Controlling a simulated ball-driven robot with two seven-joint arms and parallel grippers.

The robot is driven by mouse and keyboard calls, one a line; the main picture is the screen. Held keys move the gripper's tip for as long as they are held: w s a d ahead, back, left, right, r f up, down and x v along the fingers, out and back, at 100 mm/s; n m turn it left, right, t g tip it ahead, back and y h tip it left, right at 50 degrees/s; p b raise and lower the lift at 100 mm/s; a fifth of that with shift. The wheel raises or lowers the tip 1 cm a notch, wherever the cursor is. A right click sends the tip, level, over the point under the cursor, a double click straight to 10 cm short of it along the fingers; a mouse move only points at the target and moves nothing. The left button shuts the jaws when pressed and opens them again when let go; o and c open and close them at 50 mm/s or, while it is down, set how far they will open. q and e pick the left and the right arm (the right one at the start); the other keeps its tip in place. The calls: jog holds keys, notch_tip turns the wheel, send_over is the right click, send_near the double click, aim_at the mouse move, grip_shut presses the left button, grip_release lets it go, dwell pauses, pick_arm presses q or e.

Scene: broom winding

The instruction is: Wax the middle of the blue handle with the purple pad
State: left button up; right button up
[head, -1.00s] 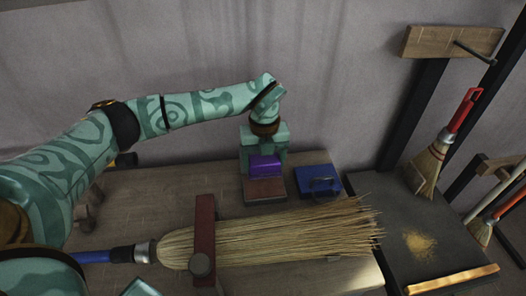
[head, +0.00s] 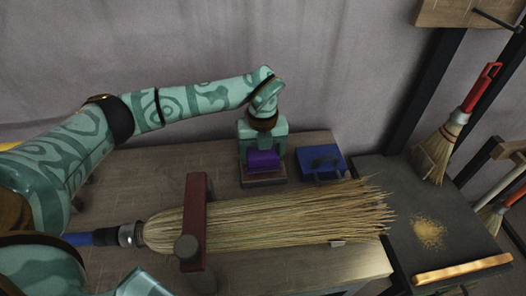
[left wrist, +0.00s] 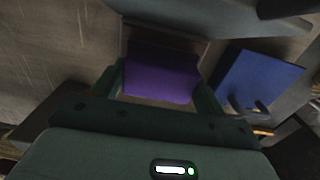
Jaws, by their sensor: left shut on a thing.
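The purple pad (head: 263,161) is held between the fingers of my left gripper (head: 263,150), just above or at a small brown tray (head: 264,183) at the back of the bench. I cannot tell whether pad and tray touch. The pad also shows in the left wrist view (left wrist: 160,76). The blue handle (head: 85,239) belongs to the broom (head: 270,220) lying across the bench; only a short piece shows at the left, and my arm hides the rest. A teal part at the bottom edge is mine; my right gripper's fingers cannot be seen.
A red clamp bar (head: 196,215) with a round knob crosses the broom's bristles. A blue block with a handle (head: 320,163) lies right of the brown tray. A dark table (head: 445,205) at right bears yellow bits. A red-handled broom (head: 455,120) hangs at right.

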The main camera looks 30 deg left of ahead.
aim_at(263, 152)
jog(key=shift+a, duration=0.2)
pick_arm(q)
jog(key=shift+f, duration=0.5)
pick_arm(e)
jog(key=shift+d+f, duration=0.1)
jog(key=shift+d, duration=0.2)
pick_arm(q)
jog(key=shift+f, duration=0.1)
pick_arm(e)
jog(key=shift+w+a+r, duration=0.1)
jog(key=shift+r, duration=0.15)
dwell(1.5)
pick_arm(q)
notch_tip(263, 152, up, 7)
jog(key=p, duration=0.6)
jog(key=shift+r+p, duration=0.2)
jog(key=shift+p, duration=0.1)
jog(key=shift+f, duration=0.15)
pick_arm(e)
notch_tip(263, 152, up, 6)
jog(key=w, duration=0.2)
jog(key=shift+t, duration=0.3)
